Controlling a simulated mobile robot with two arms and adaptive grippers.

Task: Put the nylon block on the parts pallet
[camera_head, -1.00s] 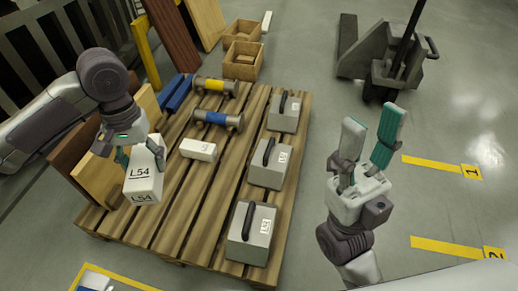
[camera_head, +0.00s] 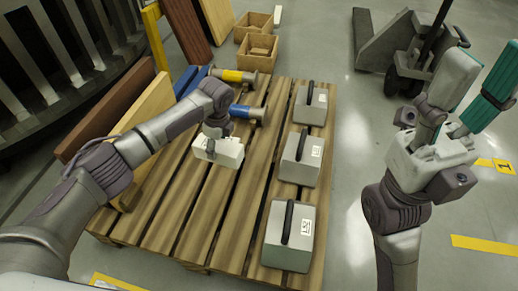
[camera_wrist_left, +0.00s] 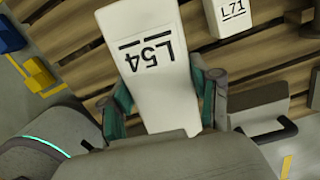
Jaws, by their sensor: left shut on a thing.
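The white nylon block marked L54 (camera_wrist_left: 152,88) is between the teal fingers of my left gripper (camera_wrist_left: 165,98), which is shut on it. In the head view my left gripper (camera_head: 215,130) is over the middle of the wooden parts pallet (camera_head: 198,206). White block surface shows right below it there; I cannot tell how much is L54. Whether L54 touches the slats is unclear. Another white block, marked L71 (camera_wrist_left: 232,16), lies on the pallet beyond L54 in the wrist view. My right gripper (camera_head: 488,62) is open and empty, right of the pallet.
Several grey boxes with black handles (camera_head: 300,157) line the pallet's right side. A yellow-banded cylinder (camera_head: 234,76) and a blue-banded one (camera_head: 248,112) lie at its back. Boards (camera_head: 143,112) stand along the left. Bare slats show at the front. A pallet jack (camera_head: 385,45) stands behind right.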

